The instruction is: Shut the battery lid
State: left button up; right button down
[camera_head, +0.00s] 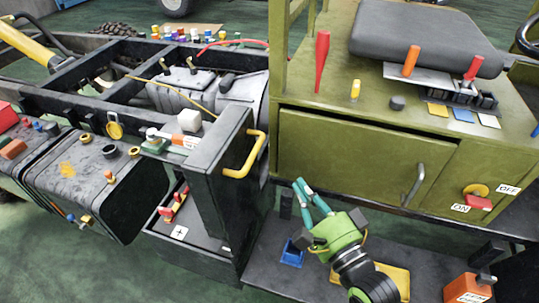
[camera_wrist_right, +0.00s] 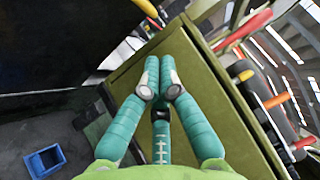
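The battery lid (camera_head: 218,150) is a dark panel with a yellow handle (camera_head: 247,157) on its right face. It stands upright and raised over the battery box (camera_head: 200,243), which is marked with a plus sign. Red terminals (camera_head: 175,203) show inside the open box. My right gripper (camera_head: 300,184) is to the right of the lid and below the handle, in front of the green cabinet, apart from the lid. In the right wrist view its teal fingers (camera_wrist_right: 160,66) come together at the tips with nothing visible between them. My left gripper is not in view.
A green cabinet (camera_head: 350,155) with a grey handle (camera_head: 414,185) stands on the right. A blue tray (camera_head: 292,253) and an orange box (camera_head: 468,289) sit on the low dark shelf. Black tanks (camera_head: 80,175) and the chassis frame fill the left.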

send_near(259, 145)
jog(key=w+d, duration=0.2)
jog(key=a, duration=0.1)
jog(key=w+a+p, duration=0.2)
jog(key=a, duration=0.1)
jog(key=shift+w+r, duration=0.15)
jog(key=shift+w, duration=0.1)
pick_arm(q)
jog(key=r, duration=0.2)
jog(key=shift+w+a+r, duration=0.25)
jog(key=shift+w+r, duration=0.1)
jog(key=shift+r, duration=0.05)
pick_arm(e)
jog(key=shift+a+r, duration=0.1)
